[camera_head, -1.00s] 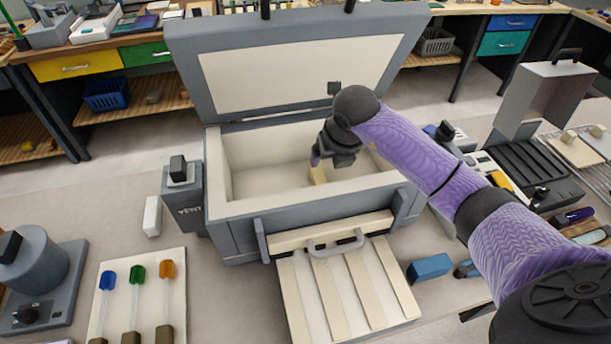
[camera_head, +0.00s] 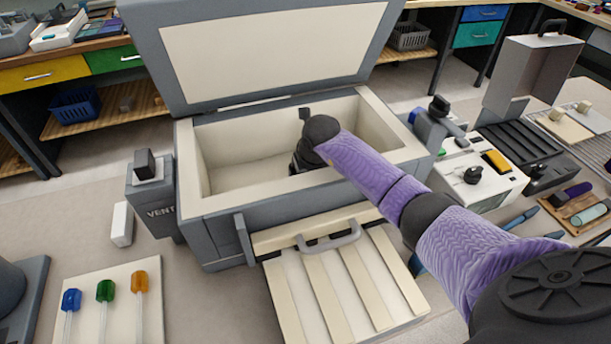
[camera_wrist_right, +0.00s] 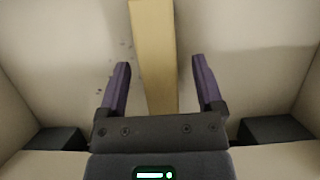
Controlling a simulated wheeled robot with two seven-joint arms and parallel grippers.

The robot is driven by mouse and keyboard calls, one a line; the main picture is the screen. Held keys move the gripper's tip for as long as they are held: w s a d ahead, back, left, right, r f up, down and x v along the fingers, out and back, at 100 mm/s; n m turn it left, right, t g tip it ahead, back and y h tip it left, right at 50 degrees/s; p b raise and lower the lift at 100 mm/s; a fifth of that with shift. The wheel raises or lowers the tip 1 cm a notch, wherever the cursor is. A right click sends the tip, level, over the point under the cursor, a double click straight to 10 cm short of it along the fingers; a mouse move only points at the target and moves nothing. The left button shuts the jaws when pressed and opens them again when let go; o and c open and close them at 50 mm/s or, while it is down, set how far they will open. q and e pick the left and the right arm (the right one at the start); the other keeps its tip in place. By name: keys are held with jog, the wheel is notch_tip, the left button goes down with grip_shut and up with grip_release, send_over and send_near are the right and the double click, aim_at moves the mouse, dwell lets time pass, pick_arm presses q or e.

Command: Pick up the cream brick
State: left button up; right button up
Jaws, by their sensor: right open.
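The cream brick (camera_wrist_right: 155,45) is a long, tan-cream block on the pale floor inside the kiln-like box (camera_head: 225,222). In the right wrist view it runs from the top edge down between the two purple fingers. My right gripper (camera_wrist_right: 160,68) is open, with a finger on either side of the brick and visible gaps. In the head view my right gripper (camera_head: 303,165) is down inside the box, mostly hidden by its own wrist, and the brick is hidden there. My left gripper is not in view.
The box's lid (camera_head: 270,50) stands open behind. Its walls surround my gripper. A slatted cream panel with a handle (camera_head: 330,236) is in front. A vent block (camera_head: 150,195) stands left, and a white-topped device (camera_head: 480,180) stands right. Coloured rods lie on a board (camera_head: 85,275) at lower left.

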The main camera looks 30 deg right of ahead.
jog(key=shift+c, duration=0.3)
grip_shut()
jog(key=shift+r, duration=0.4)
notch_tip(320, 180, up, 9)
jog(key=shift+r+p, duration=0.2)
jog(key=shift+p, duration=0.85)
